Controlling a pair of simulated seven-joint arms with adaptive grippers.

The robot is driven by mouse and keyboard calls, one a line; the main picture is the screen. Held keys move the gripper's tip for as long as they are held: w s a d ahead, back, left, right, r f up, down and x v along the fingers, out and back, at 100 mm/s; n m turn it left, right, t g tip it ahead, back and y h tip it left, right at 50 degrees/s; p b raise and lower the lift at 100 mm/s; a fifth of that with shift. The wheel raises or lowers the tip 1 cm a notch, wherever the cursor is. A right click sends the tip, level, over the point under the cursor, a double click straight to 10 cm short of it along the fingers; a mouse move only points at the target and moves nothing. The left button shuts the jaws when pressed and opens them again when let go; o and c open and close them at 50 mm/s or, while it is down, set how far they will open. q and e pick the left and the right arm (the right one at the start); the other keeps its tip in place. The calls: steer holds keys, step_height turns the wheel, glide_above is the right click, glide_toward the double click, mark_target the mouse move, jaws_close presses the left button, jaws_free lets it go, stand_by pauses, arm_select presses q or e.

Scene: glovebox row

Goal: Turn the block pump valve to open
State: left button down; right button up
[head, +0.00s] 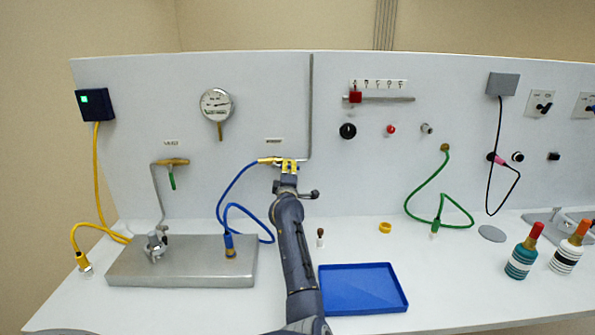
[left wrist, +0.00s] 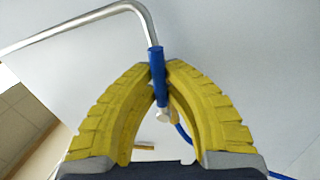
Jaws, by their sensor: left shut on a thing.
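My left gripper (head: 289,165) is at the right-hand valve (head: 267,160) on the white back panel, under a small label too small to read. In the left wrist view its yellow fingers (left wrist: 158,85) are closed around a blue valve handle (left wrist: 155,58). The handle's far end sticks out past the fingertips, beside a bent steel pipe (left wrist: 70,35). The gripper hides the handle in the head view, so its angle to the pipe is hard to tell there. A second valve (head: 172,162) with a green handle (head: 172,183) hangs to the left. My right gripper is not in view.
A steel block (head: 181,275) stands on the bench below, with a blue hose (head: 225,190) rising from it to the held valve. A round gauge (head: 216,104) is on the panel. A blue tray (head: 362,304) lies right of my arm. Bottles (head: 524,250) stand at far right.

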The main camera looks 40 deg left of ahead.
arm_select(q)
steer(key=shift+r+n, duration=0.3)
steer(key=shift+n, duration=0.6)
steer(key=shift+y, duration=0.3)
steer(key=c, duration=1.4)
jaws_free()
steer(key=shift+r, duration=0.1)
steer(key=shift+c, duration=0.2)
steer(key=v, duration=0.7)
steer(key=shift+s+d, duration=0.2)
